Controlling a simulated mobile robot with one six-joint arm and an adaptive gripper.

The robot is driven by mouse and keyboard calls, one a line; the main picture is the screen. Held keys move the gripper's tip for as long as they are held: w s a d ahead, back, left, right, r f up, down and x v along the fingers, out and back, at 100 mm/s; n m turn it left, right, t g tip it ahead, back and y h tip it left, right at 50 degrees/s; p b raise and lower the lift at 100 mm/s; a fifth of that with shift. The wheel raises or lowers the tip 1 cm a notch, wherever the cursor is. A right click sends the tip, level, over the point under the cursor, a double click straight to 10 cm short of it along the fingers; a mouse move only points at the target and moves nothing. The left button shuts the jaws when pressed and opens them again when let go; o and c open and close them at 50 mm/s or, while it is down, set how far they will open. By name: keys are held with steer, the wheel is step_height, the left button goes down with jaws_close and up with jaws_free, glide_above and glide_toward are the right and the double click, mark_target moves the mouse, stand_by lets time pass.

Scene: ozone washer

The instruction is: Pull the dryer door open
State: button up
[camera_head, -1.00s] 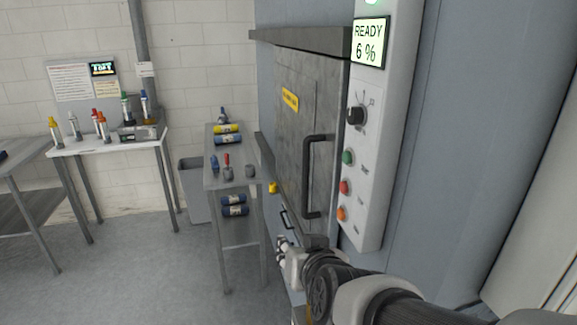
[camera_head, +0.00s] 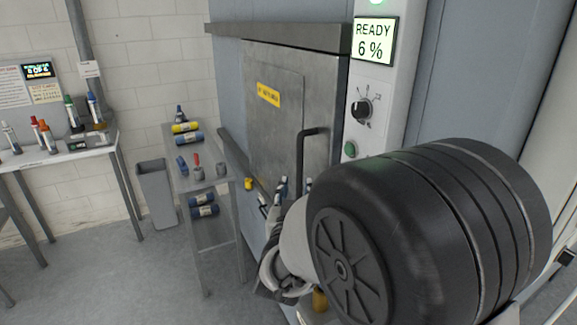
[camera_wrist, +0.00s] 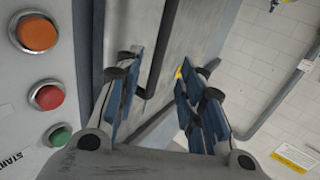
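The dryer door (camera_head: 262,125) is a grey metal panel with a yellow label. It looks shut in its frame. Its dark bar handle (camera_head: 300,158) stands upright along the door's right edge. My gripper (camera_head: 295,186) is at the lower part of the handle, partly hidden behind my arm. In the wrist view my gripper (camera_wrist: 160,70) is open, its blue-padded fingers apart. The dark handle (camera_wrist: 163,55) appears between the fingers in that view, with a gap to each. I cannot tell how deep it lies between them.
The control panel (camera_head: 378,75), reading READY 6 %, stands right of the door; its orange button (camera_wrist: 37,34) is left of my fingers. A narrow cart (camera_head: 180,177) with bottles, a grey bin (camera_head: 157,195) and a table (camera_head: 60,152) stand left. Floor there is clear.

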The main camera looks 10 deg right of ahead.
mark_target(299, 170)
steer(key=x, duration=1.1)
steer(key=shift+w+b, duration=0.1)
steer(key=shift+b, duration=0.2)
steer(key=shift+c, duration=0.3)
jaws_close()
